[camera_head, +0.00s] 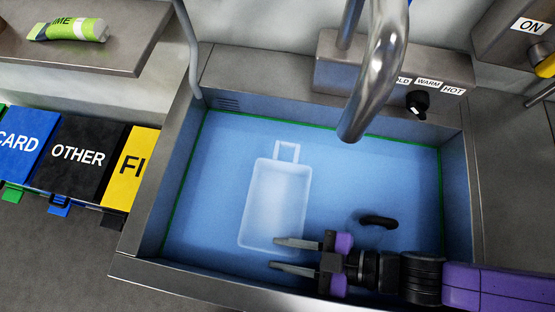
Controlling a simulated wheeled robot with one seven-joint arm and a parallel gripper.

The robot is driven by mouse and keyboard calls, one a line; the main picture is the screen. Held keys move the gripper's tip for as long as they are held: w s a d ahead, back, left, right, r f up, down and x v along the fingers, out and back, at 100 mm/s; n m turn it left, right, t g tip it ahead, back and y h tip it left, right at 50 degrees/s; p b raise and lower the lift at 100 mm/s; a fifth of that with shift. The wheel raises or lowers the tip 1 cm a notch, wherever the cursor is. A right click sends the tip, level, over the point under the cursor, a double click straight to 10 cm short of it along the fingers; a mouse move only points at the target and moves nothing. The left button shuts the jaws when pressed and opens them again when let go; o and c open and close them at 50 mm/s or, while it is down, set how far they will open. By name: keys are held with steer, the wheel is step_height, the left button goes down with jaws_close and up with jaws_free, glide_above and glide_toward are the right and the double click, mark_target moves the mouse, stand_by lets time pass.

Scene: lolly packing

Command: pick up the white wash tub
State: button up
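The white wash tub (274,204) is a pale, rectangular, shallow tub with a loop handle (287,151) at its far end. It lies in the blue-lined sink, tilted slightly in the picture. My gripper (272,253) reaches in from the right, with its two fingers apart and pointing left. The upper fingertip overlaps the tub's near right corner in the picture; the lower fingertip lies just below the tub's near edge. I cannot tell whether either finger touches the tub. Nothing shows between the fingers except the blue sink floor and possibly the tub's edge.
The sink (190,215) has raised metal walls. A metal tap (374,85) hangs over its far side. A black curved handle or plug (378,221) sits on the sink floor right of the tub. Labelled bins (78,154) stand left; a green tube (68,30) lies on a shelf.

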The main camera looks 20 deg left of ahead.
steer(key=shift+x, duration=1.95)
jaws_close()
